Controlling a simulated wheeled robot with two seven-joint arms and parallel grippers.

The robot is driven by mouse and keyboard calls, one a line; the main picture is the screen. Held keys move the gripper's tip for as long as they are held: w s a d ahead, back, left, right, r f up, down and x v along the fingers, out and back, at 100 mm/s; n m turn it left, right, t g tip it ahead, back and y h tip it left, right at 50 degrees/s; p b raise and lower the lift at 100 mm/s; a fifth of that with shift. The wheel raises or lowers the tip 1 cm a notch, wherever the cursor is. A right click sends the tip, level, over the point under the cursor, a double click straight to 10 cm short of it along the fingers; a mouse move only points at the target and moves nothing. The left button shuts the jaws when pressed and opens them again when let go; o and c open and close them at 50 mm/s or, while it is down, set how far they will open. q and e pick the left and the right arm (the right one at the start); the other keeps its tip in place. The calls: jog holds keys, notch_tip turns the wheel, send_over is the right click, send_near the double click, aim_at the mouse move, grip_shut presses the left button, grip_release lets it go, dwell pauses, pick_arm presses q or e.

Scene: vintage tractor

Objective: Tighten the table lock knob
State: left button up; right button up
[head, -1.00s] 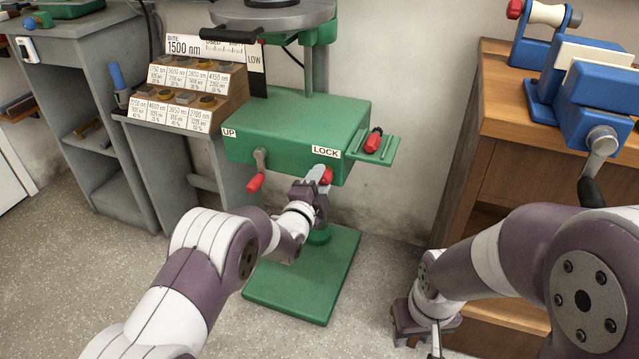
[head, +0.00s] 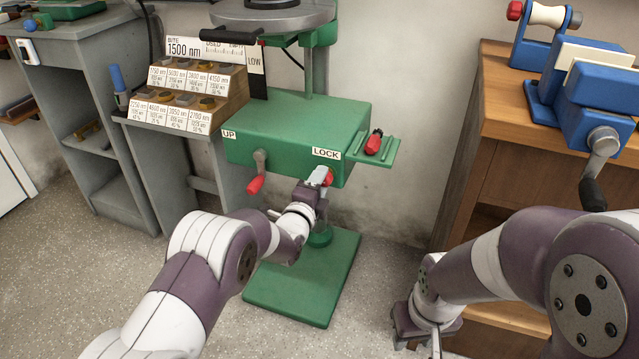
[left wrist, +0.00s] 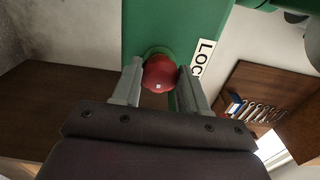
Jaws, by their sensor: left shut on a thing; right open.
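The red lock knob (left wrist: 159,74) sits on the front of the green drill-press housing (left wrist: 142,22), beside the white LOCK label (left wrist: 203,60). In the head view the knob (head: 328,178) shows only in part, behind my gripper, below the LOCK label (head: 326,153). My left gripper (head: 321,178) has its fingers on either side of the knob and is shut on it; the left wrist view shows both fingers flanking it (left wrist: 159,84). My right gripper (head: 424,325) is low at the right, by the wooden cabinet, away from the knob, open and empty.
A red-handled crank (head: 256,184) hangs under the UP label, left of the knob. A side shelf (head: 379,150) holds a red-handled tool. The green base plate (head: 310,285) lies below. A wooden cabinet (head: 500,110) with blue machines stands at the right.

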pick_arm(q)
jog(key=o, duration=0.7)
jog(key=shift+s+f, duration=0.1)
jog(key=shift+f, duration=0.15)
jog(key=o, duration=0.4)
jog(key=shift+c, duration=0.2)
jog(key=shift+r, duration=0.15)
jog(key=p+v, duration=0.4)
jog(key=v, duration=0.8)
jog(key=shift+s+a, duration=0.2)
jog(key=shift+s, duration=0.15)
